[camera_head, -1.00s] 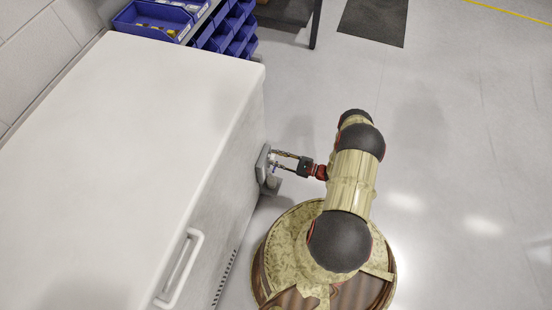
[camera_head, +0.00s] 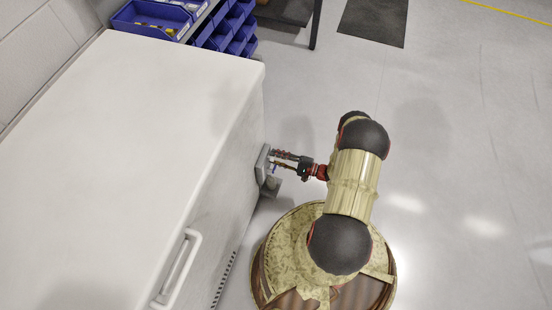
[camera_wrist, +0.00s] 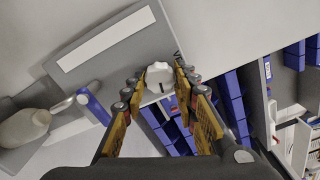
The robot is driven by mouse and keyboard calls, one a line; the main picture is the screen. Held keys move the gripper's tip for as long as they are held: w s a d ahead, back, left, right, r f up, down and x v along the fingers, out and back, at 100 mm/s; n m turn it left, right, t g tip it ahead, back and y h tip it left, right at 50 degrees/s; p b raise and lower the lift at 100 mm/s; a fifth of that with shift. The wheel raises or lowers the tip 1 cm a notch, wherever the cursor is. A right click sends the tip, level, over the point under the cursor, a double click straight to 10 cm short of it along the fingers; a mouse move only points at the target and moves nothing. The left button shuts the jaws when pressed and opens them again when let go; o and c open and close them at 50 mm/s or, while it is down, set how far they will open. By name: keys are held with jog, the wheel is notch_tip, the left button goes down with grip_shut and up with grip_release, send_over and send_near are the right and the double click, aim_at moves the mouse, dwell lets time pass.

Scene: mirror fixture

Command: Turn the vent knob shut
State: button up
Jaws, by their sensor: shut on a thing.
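The vent knob (camera_wrist: 159,74) is small and white and sits at the edge of a grey panel (camera_wrist: 118,62) in the wrist view. My gripper (camera_wrist: 158,84) has its two fingers on either side of the knob, shut on it. In the head view my gripper (camera_head: 273,157) reaches left to the grey panel (camera_head: 262,165) on the side of a white cabinet (camera_head: 130,130). The knob itself is too small and hidden to make out there.
A blue-tipped part (camera_wrist: 92,106) and a rounded pale grey part (camera_wrist: 24,127) stick out near the panel. A white handle (camera_head: 180,268) is on the cabinet's side. Blue bins (camera_head: 228,30) stand behind. The floor at right is open.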

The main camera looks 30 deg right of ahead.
jog(key=n, duration=0.5)
jog(key=shift+n, duration=0.3)
jog(key=n, duration=0.4)
jog(key=shift+n, duration=0.3)
jog(key=n, duration=0.4)
jog(key=shift+a+r, duration=0.1)
jog(key=n, duration=0.5)
jog(key=shift+s, duration=0.1)
jog(key=shift+n, duration=0.3)
jog(key=o, duration=1.1)
jog(key=shift+o, duration=0.3)
